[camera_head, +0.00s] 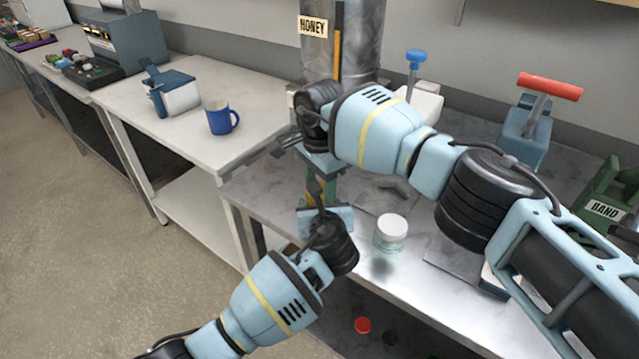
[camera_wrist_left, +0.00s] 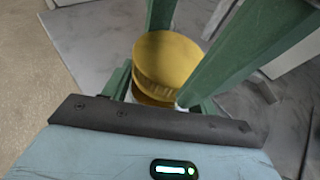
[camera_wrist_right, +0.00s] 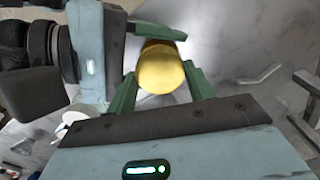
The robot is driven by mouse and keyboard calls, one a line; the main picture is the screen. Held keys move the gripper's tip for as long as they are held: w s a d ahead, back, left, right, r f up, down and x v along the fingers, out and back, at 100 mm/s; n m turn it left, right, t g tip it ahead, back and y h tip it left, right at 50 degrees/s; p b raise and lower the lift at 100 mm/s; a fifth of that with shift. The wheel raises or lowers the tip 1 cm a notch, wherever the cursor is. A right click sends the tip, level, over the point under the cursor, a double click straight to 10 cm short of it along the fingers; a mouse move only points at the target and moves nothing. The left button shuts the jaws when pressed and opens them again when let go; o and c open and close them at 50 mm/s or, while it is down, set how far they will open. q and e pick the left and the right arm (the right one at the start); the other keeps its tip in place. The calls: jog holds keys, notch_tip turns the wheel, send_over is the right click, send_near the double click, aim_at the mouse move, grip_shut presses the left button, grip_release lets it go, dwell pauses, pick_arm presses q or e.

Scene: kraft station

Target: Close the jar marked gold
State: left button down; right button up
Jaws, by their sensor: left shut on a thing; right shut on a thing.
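A gold lid (camera_wrist_left: 168,62) shows in the left wrist view between long green fingers reaching in from above, those of my right gripper (camera_head: 318,188). Just under it is a second gold band (camera_wrist_left: 150,99), seemingly the gold-marked jar, between the short fingers of my left gripper (camera_wrist_left: 160,95). The right wrist view shows the gold lid (camera_wrist_right: 160,68) between the right fingers. Both grippers are shut and meet over the table's front edge. The jar body is mostly hidden, and I cannot tell whether the lid is seated.
A clear jar with a white lid (camera_head: 391,228) stands on the grey table (camera_head: 425,285). A honey tank (camera_head: 350,40), a red-handled press (camera_head: 530,125) and a green BAND box (camera_head: 605,195) are behind. A blue mug (camera_head: 218,118) stands on the left table. A red lid (camera_head: 362,325) lies below.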

jog(key=shift+a+r, duration=0.1)
jog(key=o, duration=1)
jog(key=shift+o, duration=0.3)
jog(key=shift+r, duration=2.25)
jog(key=shift+c, duration=0.4)
